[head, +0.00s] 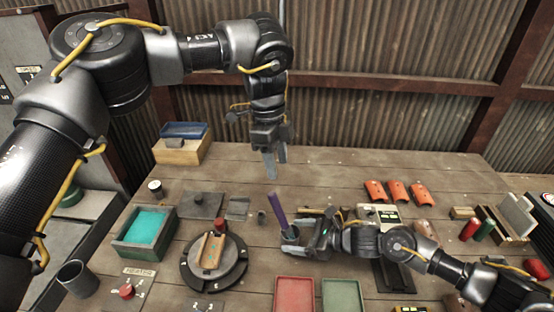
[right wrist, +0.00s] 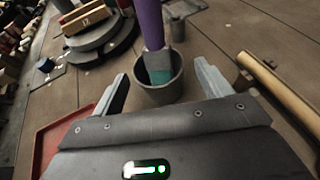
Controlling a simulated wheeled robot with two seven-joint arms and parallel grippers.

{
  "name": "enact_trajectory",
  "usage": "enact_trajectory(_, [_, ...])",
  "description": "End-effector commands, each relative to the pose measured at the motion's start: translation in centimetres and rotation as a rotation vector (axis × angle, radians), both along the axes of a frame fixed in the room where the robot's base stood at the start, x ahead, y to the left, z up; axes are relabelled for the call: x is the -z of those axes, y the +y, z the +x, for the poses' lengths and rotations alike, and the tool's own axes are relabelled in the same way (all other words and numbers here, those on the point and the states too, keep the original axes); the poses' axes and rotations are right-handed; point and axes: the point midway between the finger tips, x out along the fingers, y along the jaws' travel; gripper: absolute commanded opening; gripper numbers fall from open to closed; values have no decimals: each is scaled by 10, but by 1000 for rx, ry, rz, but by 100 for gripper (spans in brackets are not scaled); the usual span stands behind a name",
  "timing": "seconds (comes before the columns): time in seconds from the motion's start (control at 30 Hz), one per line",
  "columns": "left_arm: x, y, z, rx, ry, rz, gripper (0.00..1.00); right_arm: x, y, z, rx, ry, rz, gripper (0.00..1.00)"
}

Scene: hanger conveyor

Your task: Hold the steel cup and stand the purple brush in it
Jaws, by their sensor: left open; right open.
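The purple brush (head: 278,211) stands bristle end down in the steel cup (head: 289,237), its handle leaning slightly to the left in the head view. In the right wrist view the purple handle (right wrist: 150,24) rises out of the cup (right wrist: 159,88), and its grey ferrule and teal bristles show inside the rim. My right gripper (head: 303,236) is open, with one finger on each side of the cup; I cannot tell whether they touch it. My left gripper (head: 270,166) is open and empty, pointing down above the table, higher than the brush top and apart from it.
A red tray (head: 295,294) and a green tray (head: 342,295) are in front. Orange pieces (head: 397,190) lie at the back right. The back middle table is clear.

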Motion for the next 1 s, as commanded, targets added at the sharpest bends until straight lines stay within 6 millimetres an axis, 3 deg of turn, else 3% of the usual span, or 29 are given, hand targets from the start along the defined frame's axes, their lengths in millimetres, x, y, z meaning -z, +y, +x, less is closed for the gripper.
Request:
enact_trajectory(0.17, [0, 0, 0, 0, 0, 0, 47, -6, -15, -4, 2, 0, -2, 77])
enact_trajectory(0.6, [0, 0, 0, 0, 0, 0, 47, -38, -90, -30, 1, 0, -2, 77])
enact_trajectory(0.77, [0, 0, 0, 0, 0, 0, 47, -44, -103, -34, 1, 1, -2, 77])
enact_trajectory(1.0, [0, 0, 0, 0, 0, 0, 47, -46, -105, -35, -1, 1, 0, 77])
